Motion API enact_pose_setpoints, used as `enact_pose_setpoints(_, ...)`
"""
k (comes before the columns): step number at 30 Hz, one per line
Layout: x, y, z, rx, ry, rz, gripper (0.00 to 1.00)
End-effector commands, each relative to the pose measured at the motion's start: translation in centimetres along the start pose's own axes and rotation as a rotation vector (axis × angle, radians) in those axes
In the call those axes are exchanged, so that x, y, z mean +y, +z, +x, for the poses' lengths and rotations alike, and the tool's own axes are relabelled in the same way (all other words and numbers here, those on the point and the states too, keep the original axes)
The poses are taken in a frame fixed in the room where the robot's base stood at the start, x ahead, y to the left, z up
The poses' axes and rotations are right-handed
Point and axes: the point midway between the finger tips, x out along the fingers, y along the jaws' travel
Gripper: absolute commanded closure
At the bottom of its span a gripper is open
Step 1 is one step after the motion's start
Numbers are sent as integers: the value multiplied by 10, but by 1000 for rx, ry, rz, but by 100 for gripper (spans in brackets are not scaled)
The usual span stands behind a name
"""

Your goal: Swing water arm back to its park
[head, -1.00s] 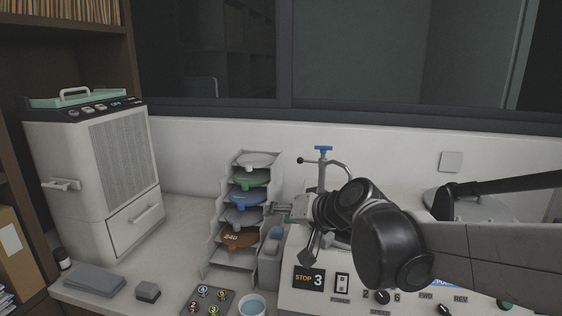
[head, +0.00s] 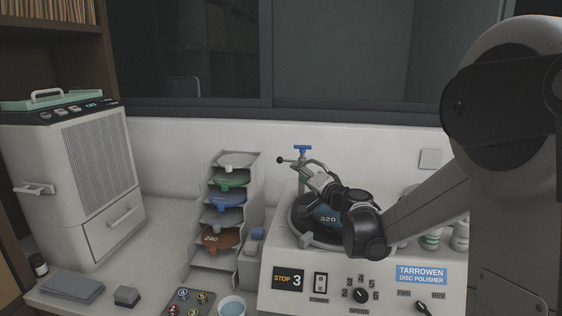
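The water arm is a thin metal post with a blue tap handle (head: 303,149) on top and a black ball-ended lever (head: 281,160) to the left. It stands behind the round bowl (head: 296,222) of the disc polisher (head: 381,275). My gripper (head: 309,171) is at the water arm, just below and right of the blue handle, overlapping its spout in the picture. Its fingers are small and partly merged with the spout, so whether they are open, shut or touching it cannot be told. A blue disc (head: 327,218) marked 320 lies in the bowl, partly hidden by my wrist.
A rack (head: 252,205) of coloured discs stands left of the polisher. A large white cabinet (head: 75,190) is further left. Bottles (head: 460,237) stand behind my forearm. A grey box (head: 126,296) and a cup (head: 232,306) are at the front.

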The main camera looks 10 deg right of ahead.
Motion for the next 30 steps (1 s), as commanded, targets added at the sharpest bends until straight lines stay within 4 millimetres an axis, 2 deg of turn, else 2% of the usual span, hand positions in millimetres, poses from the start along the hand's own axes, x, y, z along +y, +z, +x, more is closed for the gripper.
enact_pose_setpoints(18,-2,1,105,-4,-1,-1,62)
enact_pose_setpoints(24,-1,1,125,-2,0,-1,62)
enact_pose_setpoints(30,-1,1,131,-2,0,-1,62)
